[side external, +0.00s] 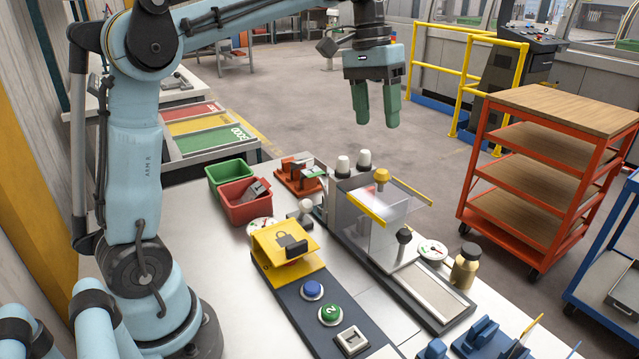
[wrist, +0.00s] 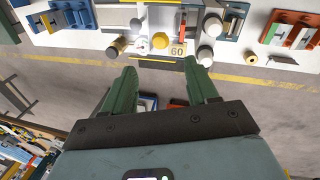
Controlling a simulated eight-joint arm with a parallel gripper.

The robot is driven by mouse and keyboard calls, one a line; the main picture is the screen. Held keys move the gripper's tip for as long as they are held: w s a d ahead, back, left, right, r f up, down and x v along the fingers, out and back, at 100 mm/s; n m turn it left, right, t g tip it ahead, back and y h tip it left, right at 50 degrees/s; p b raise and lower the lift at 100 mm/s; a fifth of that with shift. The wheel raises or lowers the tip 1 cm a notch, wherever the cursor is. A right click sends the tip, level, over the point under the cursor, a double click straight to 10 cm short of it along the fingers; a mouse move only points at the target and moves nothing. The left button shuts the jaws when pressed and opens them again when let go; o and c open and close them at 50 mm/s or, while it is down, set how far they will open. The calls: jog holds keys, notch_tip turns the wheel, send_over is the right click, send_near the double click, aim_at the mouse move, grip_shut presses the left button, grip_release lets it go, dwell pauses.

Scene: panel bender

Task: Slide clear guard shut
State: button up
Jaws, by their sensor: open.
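The clear guard (side external: 388,222) is a see-through panel on the small grey machine (side external: 345,215) on the table in the side external view. A yellow strip (side external: 367,210) runs along its upper left. Whether it is open or shut I cannot tell. My gripper (side external: 377,122) hangs in the air above and behind the machine, with its two green fingers apart and nothing between them. It is clear of the guard. In the wrist view my gripper (wrist: 163,80) is open and empty, and a yellow knob (wrist: 160,41) shows beyond the fingertips. The guard is not clear in that view.
A black-knobbed lever (side external: 404,237) stands beside the guard. A yellow cover with a padlock sign (side external: 285,246) and a button panel (side external: 330,313) are to the left. White-capped posts (side external: 364,158) stand behind the machine. A brass bottle (side external: 466,266) stands at right.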

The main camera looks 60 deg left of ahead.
jog(key=shift+a+r, duration=0.1)
jog(key=shift+r, duration=0.35)
jog(key=m+y, duration=0.4)
send_near(383, 170)
jog(key=f, duration=0.3)
jog(key=a+f, duration=0.1)
jog(key=f, duration=0.5)
jog(key=shift+w+a+f, duration=0.1)
jog(key=shift+a+f, duration=0.15)
jog(key=shift+f, duration=0.1)
grip_shut()
